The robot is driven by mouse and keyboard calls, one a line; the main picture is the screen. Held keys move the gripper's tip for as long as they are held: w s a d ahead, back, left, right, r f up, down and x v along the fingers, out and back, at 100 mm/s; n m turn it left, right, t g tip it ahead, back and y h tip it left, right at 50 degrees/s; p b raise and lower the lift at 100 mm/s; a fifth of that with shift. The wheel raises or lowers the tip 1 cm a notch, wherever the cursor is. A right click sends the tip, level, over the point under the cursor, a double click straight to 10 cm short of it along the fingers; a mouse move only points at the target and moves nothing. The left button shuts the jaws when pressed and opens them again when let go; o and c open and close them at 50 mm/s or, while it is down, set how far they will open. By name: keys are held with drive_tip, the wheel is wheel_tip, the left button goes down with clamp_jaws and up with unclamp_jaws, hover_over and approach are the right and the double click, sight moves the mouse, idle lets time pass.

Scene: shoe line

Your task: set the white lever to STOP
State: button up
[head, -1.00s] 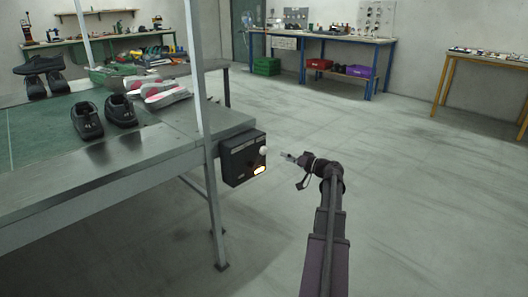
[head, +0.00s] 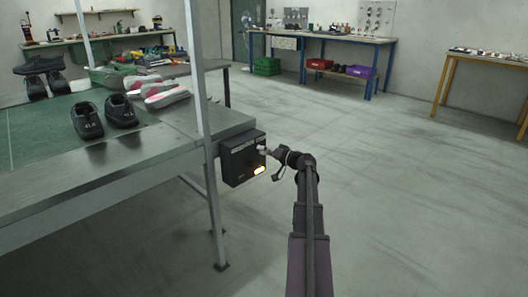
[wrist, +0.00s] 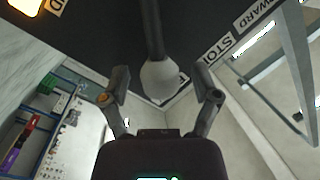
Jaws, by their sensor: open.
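The black control box (head: 240,162) hangs at the corner of the line's metal table. In the wrist view the lever is a dark rod ending in a white knob (wrist: 160,80). The knob partly covers a label on the box. My gripper (wrist: 161,98) is open, one finger on each side of the knob; contact cannot be told. In the head view my gripper (head: 268,152) is at the box's right side and hides most of the knob.
An orange lamp (head: 259,170) glows on the box and also shows in the wrist view (wrist: 25,5). The metal table (head: 110,160) bears black shoes and pale shoe parts. A metal post (head: 197,75) rises beside the box. The floor to the right is clear.

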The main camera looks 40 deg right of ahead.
clamp_jaws()
